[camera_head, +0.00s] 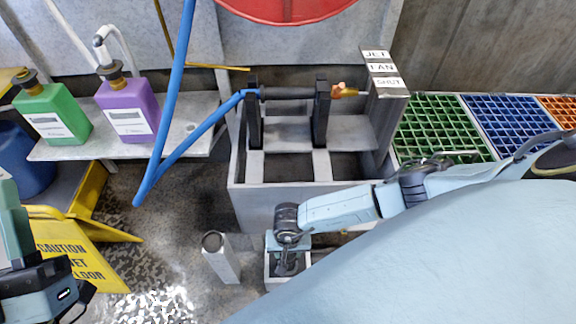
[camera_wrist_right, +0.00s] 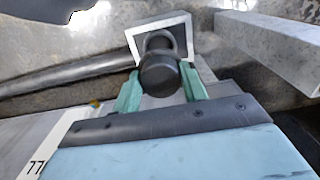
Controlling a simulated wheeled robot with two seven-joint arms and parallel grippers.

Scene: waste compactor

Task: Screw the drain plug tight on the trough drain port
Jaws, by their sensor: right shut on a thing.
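The drain plug (camera_wrist_right: 160,73) is a dark round knob. In the right wrist view it sits between the green fingers of my right gripper (camera_wrist_right: 162,92), which is shut on it. In the head view my right gripper (camera_head: 288,255) points down in front of the grey trough (camera_head: 330,208), over a small square-rimmed box (camera_head: 271,283). The box's pale rim (camera_wrist_right: 184,22) also shows beyond the plug in the wrist view. The drain port is hidden, so I cannot tell how far the plug is seated. Part of my left gripper (camera_head: 68,300) shows at the lower left; its fingers are unclear.
A grey square post (camera_head: 222,262) stands just left of my right gripper. A yellow caution sign (camera_head: 78,245) is on the wet floor. A blue hose (camera_head: 172,100) hangs down at left. Green (camera_head: 45,112) and purple (camera_head: 128,108) bottles stand on a shelf.

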